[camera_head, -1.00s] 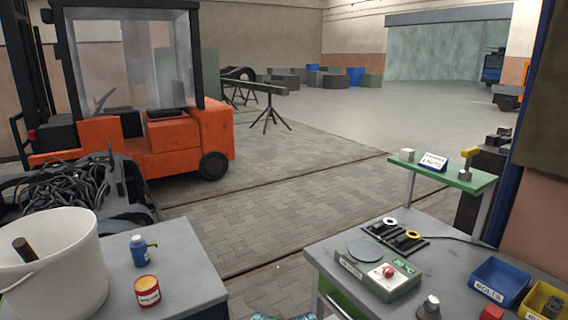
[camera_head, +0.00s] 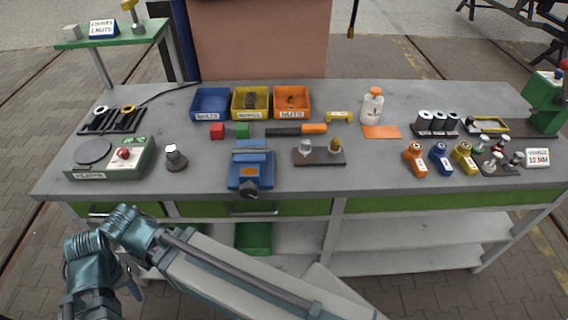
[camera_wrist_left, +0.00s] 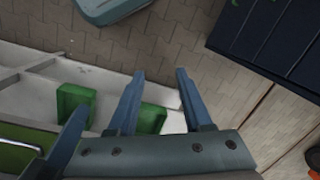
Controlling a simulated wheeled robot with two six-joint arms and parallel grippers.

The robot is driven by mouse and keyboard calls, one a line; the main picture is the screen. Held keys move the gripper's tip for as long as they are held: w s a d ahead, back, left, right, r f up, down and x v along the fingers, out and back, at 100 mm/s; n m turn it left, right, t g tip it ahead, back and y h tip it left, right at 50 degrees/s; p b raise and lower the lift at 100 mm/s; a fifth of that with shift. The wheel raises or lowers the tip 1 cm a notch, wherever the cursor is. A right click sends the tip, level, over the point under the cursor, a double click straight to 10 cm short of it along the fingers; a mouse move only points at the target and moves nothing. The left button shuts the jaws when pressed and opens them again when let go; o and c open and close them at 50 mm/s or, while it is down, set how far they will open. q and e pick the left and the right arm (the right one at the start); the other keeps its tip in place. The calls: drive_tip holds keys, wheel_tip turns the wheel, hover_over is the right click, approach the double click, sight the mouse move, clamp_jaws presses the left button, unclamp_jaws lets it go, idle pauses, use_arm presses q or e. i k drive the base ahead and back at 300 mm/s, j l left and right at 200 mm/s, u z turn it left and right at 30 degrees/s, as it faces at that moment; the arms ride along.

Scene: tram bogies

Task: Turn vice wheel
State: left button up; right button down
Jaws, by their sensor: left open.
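The blue vice (camera_head: 252,158) sits at the front of the grey workbench, left of the middle, in the head view. A dark round part, apparently its wheel (camera_head: 250,189), faces out over the bench's front edge. My left arm crosses the lower part of the head view, below and in front of the bench; its wrist end is at the lower left, and its fingertips cannot be made out there. In the left wrist view my left gripper (camera_wrist_left: 160,75) is open, with nothing between its fingers, away from the vice. The vice does not show there. My right gripper is not in view.
Blue, yellow and orange bins (camera_head: 291,103) stand behind the vice. A weighing device (camera_head: 110,158) and a dark knobbed weight (camera_head: 174,158) are left of it; a dark plate with two knobs (camera_head: 319,157) is right. A green box (camera_head: 254,238) sits on the lower shelf.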

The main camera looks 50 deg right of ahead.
sight(248, 189)
drive_tip(key=z, duration=1.3)
